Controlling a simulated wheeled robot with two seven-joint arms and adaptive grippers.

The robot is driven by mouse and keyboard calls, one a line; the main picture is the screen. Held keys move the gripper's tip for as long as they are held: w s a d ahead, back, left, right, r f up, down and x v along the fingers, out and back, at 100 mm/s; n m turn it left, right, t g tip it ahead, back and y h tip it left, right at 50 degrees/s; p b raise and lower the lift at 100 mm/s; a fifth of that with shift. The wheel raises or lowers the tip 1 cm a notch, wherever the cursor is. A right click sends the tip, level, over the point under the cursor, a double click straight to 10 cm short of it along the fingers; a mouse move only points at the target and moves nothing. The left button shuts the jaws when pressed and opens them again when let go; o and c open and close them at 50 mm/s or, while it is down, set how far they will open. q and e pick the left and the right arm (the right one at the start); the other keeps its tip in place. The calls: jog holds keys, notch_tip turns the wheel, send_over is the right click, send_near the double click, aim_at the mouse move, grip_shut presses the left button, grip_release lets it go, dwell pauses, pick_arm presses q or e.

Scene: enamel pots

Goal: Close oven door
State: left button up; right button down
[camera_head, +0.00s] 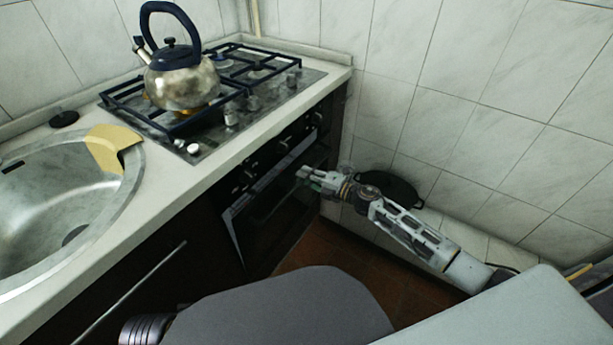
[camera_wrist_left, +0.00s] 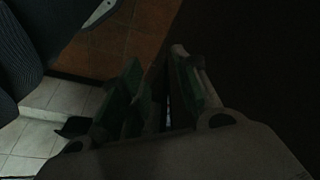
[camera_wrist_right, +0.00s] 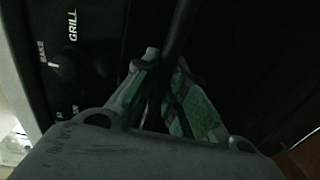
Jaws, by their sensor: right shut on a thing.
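The oven is built in under the hob, and its dark door (camera_head: 272,222) is tilted a little out from the front, partly open. My right gripper (camera_head: 303,174) is at the door's upper edge, near its right end. In the right wrist view, its fingers (camera_wrist_right: 164,66) are shut around a dark bar, the oven door handle (camera_wrist_right: 181,28). My left gripper is outside the head view. In the left wrist view its fingers (camera_wrist_left: 155,62) stand apart with nothing visible between them.
A steel kettle (camera_head: 182,80) stands on the gas hob (camera_head: 262,95). A sink (camera_head: 60,205) with a yellow cloth (camera_head: 108,146) is at the left. A dark pan (camera_head: 395,188) is by the tiled wall. Brown tiled floor (camera_head: 330,262) shows below the oven.

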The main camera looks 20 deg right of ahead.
aim_at(298, 169)
pick_arm(q)
jog(key=shift+w, duration=0.15)
jog(key=shift+r, duration=0.1)
pick_arm(e)
jog(key=shift+w+a, duration=0.15)
jog(key=x, duration=0.2)
jog(key=r+p+x, duration=0.1)
jog(key=x, duration=0.1)
jog(key=shift+w, duration=0.1)
pick_arm(q)
jog(key=shift+s+a+f, duration=0.1)
jog(key=shift+s+f, duration=0.1)
jog(key=shift+f, duration=0.3)
jog(key=shift+s+f, duration=0.15)
jog(key=shift+f, duration=0.3)
pick_arm(e)
jog(key=shift+r, duration=0.15)
